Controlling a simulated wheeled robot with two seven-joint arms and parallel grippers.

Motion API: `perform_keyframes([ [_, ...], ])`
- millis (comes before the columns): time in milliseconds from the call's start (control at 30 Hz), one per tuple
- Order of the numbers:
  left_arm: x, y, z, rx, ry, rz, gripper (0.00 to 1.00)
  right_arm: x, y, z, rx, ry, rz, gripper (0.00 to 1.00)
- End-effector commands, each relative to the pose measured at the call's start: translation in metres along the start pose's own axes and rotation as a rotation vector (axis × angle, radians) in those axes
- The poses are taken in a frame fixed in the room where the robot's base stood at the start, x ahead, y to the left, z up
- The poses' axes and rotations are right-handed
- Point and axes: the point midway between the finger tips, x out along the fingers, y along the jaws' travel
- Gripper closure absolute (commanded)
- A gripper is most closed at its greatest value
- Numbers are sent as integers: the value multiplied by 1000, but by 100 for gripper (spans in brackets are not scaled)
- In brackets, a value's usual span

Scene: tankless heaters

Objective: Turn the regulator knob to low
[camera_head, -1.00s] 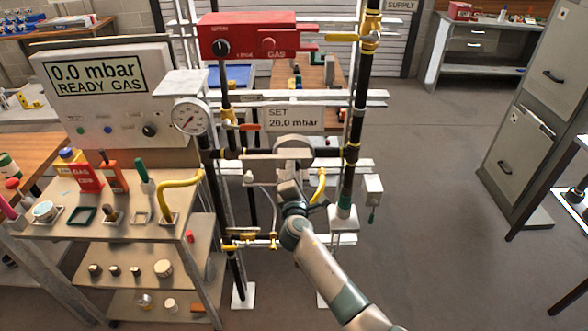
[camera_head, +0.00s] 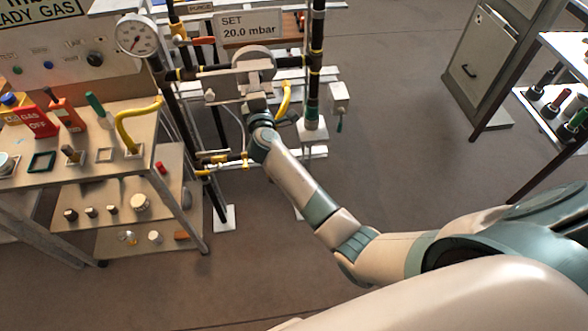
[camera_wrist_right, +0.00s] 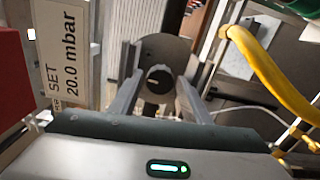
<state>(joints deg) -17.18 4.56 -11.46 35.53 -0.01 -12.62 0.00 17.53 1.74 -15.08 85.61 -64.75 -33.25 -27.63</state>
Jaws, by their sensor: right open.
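The regulator is a round grey body (camera_head: 262,58) on the pipe rack, just below the "SET 20.0 mbar" sign (camera_head: 250,23). In the right wrist view the regulator's grey disc (camera_wrist_right: 178,50) faces me, with a short round knob (camera_wrist_right: 158,78) with a dark end at its middle. My right gripper (camera_wrist_right: 158,92) is open, with one finger on each side of the knob. I cannot tell whether the fingers touch it. In the head view my right gripper (camera_head: 254,92) is at the regulator and its fingertips are hard to make out. My left gripper is not in view.
A pressure gauge (camera_head: 136,36) is left of the regulator. A yellow bent hose (camera_wrist_right: 265,75) is close to my right gripper's right side. A cart (camera_head: 75,180) with tools stands at left, and a grey cabinet (camera_head: 480,85) at right. The floor between is clear.

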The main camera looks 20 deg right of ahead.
Motion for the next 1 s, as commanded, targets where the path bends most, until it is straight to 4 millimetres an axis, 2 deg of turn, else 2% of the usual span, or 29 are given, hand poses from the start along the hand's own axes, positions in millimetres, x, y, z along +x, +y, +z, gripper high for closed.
perform_keyframes([
  [400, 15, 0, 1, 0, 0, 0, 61, 0, -1, 0, 486, -1, 0, 49],
  [1000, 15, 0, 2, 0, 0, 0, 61, 0, 0, 0, 1068, -1, 0, 49],
])
